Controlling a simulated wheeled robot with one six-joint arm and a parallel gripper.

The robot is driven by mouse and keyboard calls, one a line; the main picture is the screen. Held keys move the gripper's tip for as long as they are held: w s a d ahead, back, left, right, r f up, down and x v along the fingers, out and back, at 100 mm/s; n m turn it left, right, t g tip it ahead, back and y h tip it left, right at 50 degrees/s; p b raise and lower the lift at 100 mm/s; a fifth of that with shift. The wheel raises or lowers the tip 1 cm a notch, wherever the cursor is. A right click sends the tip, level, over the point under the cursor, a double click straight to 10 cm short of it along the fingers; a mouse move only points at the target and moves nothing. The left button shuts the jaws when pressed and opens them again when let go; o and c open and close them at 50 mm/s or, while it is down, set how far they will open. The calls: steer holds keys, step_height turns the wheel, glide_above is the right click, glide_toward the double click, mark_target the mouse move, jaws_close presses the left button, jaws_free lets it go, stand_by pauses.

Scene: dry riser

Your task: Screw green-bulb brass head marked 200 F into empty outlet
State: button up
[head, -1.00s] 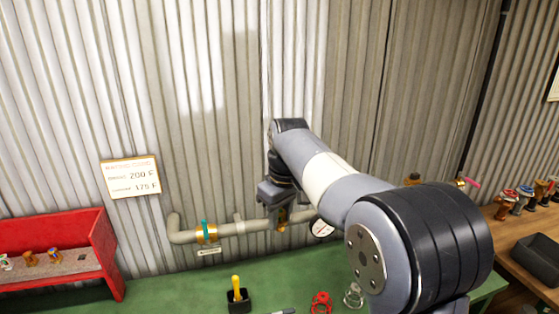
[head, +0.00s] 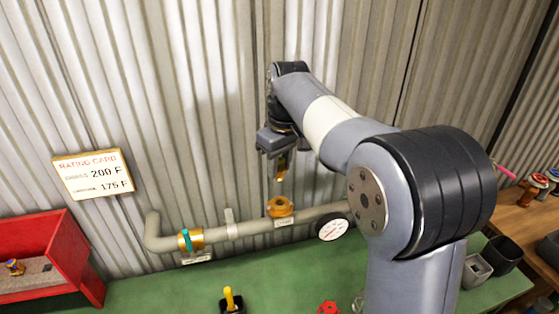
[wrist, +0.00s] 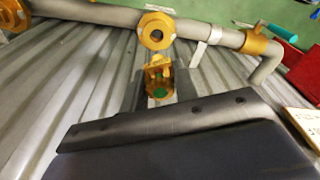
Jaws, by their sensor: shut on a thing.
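My gripper (head: 281,165) is shut on a brass sprinkler head (wrist: 159,76) with a green bulb, seen between the fingers in the wrist view. Any 200 F mark on it is too small to read. In the head view the held head (head: 281,175) hangs above the brass outlet (head: 280,206) on the grey pipe, with a gap between them. The wrist view shows the outlet (wrist: 156,32) with its round opening bare, apart from the held head.
The pipe (head: 253,227) runs along the corrugated wall, with a teal-handled valve (head: 190,240) at left and a gauge (head: 333,228) at right. A rating card (head: 94,175) reads 200 F and 175 F. A red bin (head: 75,250) stands left on the green bench (head: 160,290).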

steer(key=shift+f+b, duration=1.65)
steer(key=shift+f, duration=1.15)
steer(key=shift+p, duration=0.45)
steer(key=shift+f+b, duration=0.9)
steer(key=shift+f, duration=0.8)
steer(key=m+p, duration=0.1)
steer(key=m, duration=0.2)
steer(key=shift+r, duration=0.15)
steer(key=shift+m+h+p, duration=0.3)
steer(key=shift+m+p, duration=0.15)
steer(key=shift+m, duration=0.75)
